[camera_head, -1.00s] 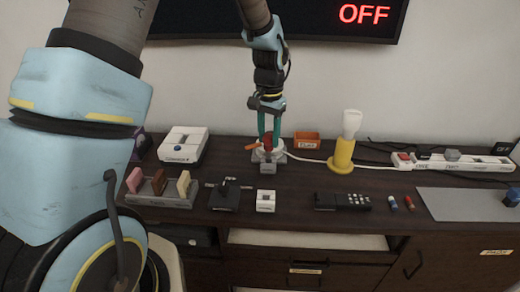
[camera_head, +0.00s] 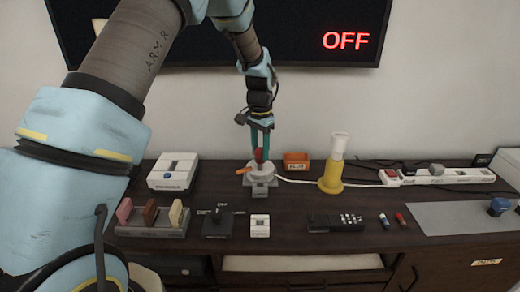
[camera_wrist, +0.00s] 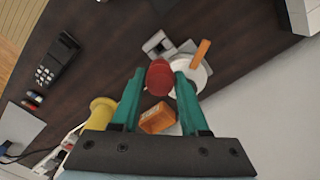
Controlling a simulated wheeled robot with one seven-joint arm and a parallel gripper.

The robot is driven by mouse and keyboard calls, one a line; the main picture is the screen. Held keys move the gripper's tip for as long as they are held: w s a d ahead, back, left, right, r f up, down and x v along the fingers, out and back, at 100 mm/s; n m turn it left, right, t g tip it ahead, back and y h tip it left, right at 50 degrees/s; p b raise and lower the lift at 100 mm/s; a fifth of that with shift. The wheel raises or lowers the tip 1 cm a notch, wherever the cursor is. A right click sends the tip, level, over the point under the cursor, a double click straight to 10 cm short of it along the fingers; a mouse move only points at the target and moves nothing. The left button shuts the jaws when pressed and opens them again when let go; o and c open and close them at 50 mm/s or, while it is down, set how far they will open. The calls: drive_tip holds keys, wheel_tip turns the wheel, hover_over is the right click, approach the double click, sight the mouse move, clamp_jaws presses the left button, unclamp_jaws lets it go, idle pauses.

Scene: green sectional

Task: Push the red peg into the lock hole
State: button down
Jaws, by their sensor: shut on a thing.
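My gripper (camera_head: 260,150) points down at the back of the desk, with its teal fingers shut on the red peg (camera_head: 259,156). In the wrist view the rounded red peg (camera_wrist: 159,77) sits between the fingertips. Below it stands the lock (camera_head: 260,172), a white round body on a grey base with an orange lever (camera_head: 243,170) at its left. The peg appears just above the lock's top. In the wrist view the peg and fingers cover part of the lock (camera_wrist: 200,73). The hole is hidden, and I cannot tell whether the peg's lower end touches it.
An orange bin (camera_head: 296,161) stands behind and right of the lock. A white box (camera_head: 173,172) stands left. A black joystick box (camera_head: 218,225) and white switch (camera_head: 260,226) lie in front.

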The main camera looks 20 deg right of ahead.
sight(260, 170)
drive_tip(key=shift+f+b, duration=1.3)
drive_tip(key=shift+f, duration=1.3)
drive_tip(key=shift+f+b, duration=1)
drive_tip(key=shift+f, duration=1.2)
drive_tip(key=shift+c, duration=1.7)
unclamp_jaws()
drive_tip(key=shift+r, duration=0.1)
wheel_tip(260, 170, up, 11)
drive_tip(key=shift+f+b, duration=0.2)
drive_tip(key=shift+b, duration=0.9)
